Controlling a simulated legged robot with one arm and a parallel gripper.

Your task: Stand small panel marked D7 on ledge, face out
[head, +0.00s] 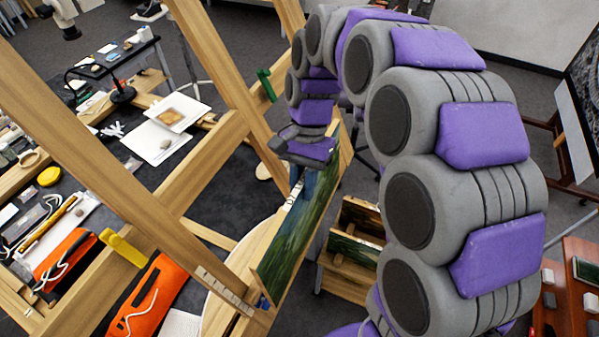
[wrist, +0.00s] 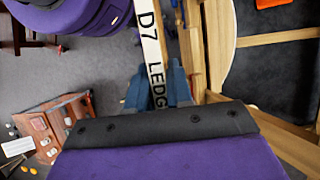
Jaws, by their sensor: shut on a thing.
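The small panel (head: 305,222) shows in the head view as a steep, narrow face painted dark green and blue. In the wrist view its pale edge (wrist: 150,42) carries black letters reading "D7" and "LEDG", the rest hidden. My gripper (head: 297,188) is shut on the panel; its blue fingers (wrist: 153,92) sit on either side of the lettered edge. The panel's low end is close to the wooden easel beam with a pale strip (head: 225,290). I cannot tell whether it touches a ledge there.
Wooden easel beams (head: 105,165) cross the left and middle. A pale round top (head: 215,318) lies below the panel. A wooden rack with painted panels (head: 355,250) stands to the right. Orange pouches (head: 150,300) and tools lie at left. A red-brown table (head: 575,255) is far right.

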